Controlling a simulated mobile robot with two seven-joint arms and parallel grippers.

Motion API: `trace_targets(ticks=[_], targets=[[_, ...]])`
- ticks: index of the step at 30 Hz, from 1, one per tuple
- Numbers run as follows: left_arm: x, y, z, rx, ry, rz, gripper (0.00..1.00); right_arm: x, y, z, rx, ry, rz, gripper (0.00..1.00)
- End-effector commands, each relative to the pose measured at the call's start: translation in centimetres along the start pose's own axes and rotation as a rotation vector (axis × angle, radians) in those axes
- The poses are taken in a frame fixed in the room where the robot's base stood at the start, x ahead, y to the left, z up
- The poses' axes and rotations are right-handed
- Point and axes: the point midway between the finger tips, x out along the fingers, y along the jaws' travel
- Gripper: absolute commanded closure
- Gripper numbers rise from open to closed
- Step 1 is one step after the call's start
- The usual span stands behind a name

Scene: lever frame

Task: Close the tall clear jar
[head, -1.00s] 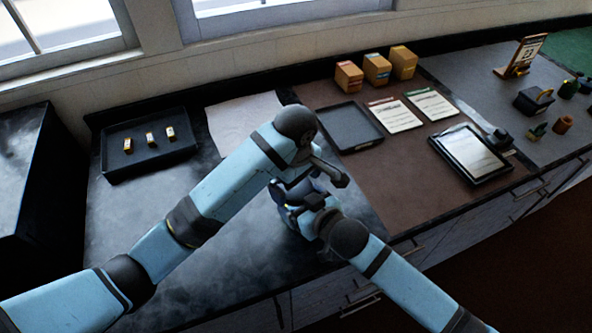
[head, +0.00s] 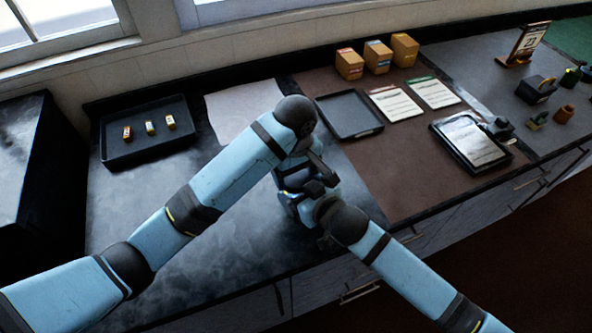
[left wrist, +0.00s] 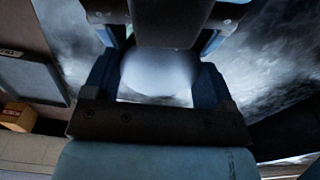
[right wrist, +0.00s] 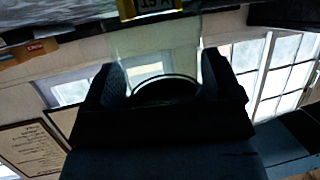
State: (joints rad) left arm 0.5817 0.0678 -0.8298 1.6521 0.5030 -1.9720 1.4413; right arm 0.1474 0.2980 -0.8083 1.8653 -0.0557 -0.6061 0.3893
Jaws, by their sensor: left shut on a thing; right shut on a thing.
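In the left wrist view a smooth pale round thing (left wrist: 160,78), seemingly the jar's lid, sits between the fingers of my left gripper (left wrist: 155,70), which is shut on it. In the right wrist view a see-through body, seemingly the tall clear jar (right wrist: 160,55), stands between the fingers of my right gripper (right wrist: 163,76), shut on it. A dark curved rim shows low between those fingers. In the head view both grippers meet over the dark counter, and my arms hide jar and lid. I cannot tell whether the lid touches the jar.
A black tray (head: 110,158) with small yellow-labelled pieces stands at the left. A pale sheet (head: 225,105) lies behind my arms. An empty dark tray (head: 348,115), printed cards (head: 433,93), boxes (head: 378,56) and a tablet (head: 470,140) are to the right. The front-left counter is clear.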

Motion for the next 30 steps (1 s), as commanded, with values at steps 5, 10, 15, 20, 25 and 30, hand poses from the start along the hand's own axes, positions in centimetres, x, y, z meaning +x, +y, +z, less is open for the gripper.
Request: trace_targets(ticks=[5, 10, 15, 20, 25, 30], targets=[[0.0, 0.0, -0.1, 0.008, 0.001, 0.0, 0.5, 0.0, 0.0, -0.1, 0.0, 0.001, -0.001, 0.83], [0.0, 0.0, 0.0, 0.007, 0.0, 0.0, 0.01, 0.0, 0.0, -0.1, 0.0, 0.001, 0.0, 0.83], [0.0, 0.0, 0.0, 0.006, 0.0, 0.0, 0.0, 0.0, 0.0, -0.1, 0.0, 0.001, 0.0, 0.83], [-0.9, 0.0, -0.1, 0.007, 0.001, 0.001, 0.0, 0.0, 0.0, -0.1, 0.0, 0.002, 0.0, 0.83], [-3.4, 0.0, -0.2, 0.007, 0.007, 0.002, 0.0, 0.0, 0.0, -0.1, 0.0, 0.002, 0.0, 0.83], [-4.5, 0.0, -0.1, 0.006, 0.002, 0.0, 0.0, 0.0, 0.0, -0.1, 0.0, 0.002, 0.0, 0.83]])
